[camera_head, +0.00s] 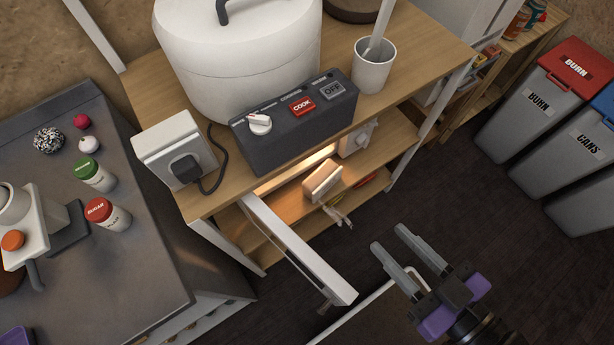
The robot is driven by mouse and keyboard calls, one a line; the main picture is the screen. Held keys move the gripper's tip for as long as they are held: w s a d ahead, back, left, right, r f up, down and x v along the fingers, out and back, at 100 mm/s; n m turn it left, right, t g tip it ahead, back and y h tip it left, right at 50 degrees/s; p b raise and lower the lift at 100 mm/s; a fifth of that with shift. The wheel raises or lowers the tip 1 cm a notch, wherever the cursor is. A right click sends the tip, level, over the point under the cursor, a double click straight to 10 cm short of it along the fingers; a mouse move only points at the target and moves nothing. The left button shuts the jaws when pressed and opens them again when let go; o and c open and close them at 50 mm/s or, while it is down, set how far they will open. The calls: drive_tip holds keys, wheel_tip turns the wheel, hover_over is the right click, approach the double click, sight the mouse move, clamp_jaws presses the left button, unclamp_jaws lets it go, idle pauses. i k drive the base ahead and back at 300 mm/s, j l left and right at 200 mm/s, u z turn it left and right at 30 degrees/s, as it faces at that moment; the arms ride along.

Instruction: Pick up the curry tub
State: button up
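I cannot pick out a curry tub for certain in the head view. A green-capped white container (97,175) and a red-capped white container (107,215) stand on the grey counter at the left. The red cap seems to read "sugar"; the green cap's label is too small to read. My gripper (390,238) is at the lower right, over the dark floor, with its two fingers apart and nothing between them. It is well to the right of both containers.
A wooden shelf unit (240,187) holds a large white cooker (245,55), a dark control box (300,125) and a white cup (374,68). A white bar (300,252) juts out from its front, left of my gripper. Grey bins (530,115) stand right; dark floor lies between.

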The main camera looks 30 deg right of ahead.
sight(320, 182)
drive_tip(key=i+j+z, duration=0.15)
drive_tip(key=j+z, duration=0.65)
drive_tip(key=z, duration=0.85)
drive_tip(key=i, duration=0.05)
